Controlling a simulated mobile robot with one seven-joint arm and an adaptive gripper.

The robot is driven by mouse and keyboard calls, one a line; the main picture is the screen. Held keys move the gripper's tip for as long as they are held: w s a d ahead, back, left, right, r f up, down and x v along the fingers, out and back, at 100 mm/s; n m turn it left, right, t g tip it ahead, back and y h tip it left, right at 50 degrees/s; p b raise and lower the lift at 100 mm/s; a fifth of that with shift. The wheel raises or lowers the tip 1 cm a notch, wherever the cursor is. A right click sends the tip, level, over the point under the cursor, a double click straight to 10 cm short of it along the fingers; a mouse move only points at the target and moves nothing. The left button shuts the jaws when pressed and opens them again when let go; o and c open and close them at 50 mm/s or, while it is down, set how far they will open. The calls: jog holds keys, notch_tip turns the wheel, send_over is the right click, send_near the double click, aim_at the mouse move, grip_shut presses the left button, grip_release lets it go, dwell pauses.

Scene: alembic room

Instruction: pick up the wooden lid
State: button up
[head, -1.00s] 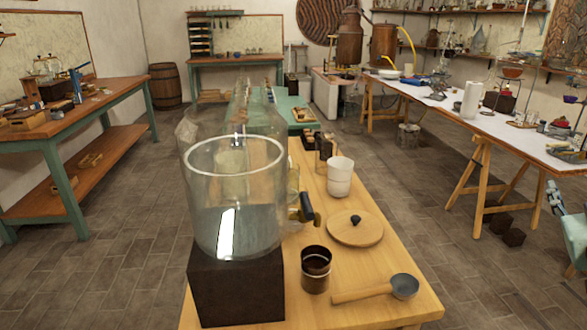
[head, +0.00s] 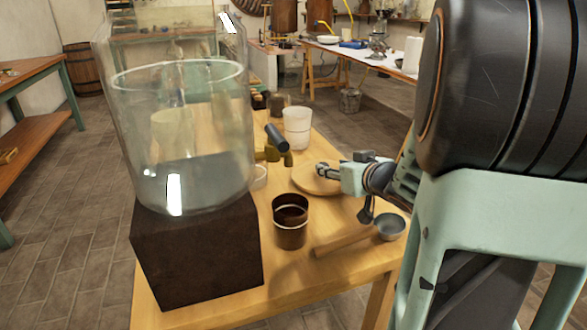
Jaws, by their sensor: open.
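The wooden lid (head: 305,181) is a flat, round, light-wood disc lying on the wooden table. My gripper (head: 322,172) reaches in from the right, and its fingers are over the lid in the picture. My gripper and wrist hide the lid's right part, and I cannot make out its dark knob. My gripper is open with nothing visible between its fingers. I cannot tell whether the fingertips touch the lid.
A large glass vessel (head: 180,130) with a tap stands on a dark block (head: 195,255) at left. A brown cup (head: 290,221), a white cup (head: 297,127) and a ladle (head: 390,228) surround the lid. The table's front right edge is close.

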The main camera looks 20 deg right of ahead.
aim_at(304, 175)
jog(key=b+x, duration=0.1)
jog(key=x, duration=0.1)
jog(key=b+x, duration=0.1)
jog(key=x, duration=0.1)
jog(key=shift+w+a, duration=0.1)
jog(key=shift+a, duration=0.3)
jog(key=shift+w+f+b, duration=0.1)
jog(key=shift+w+b, duration=0.25)
jog(key=shift+w, duration=0.2)
grip_shut()
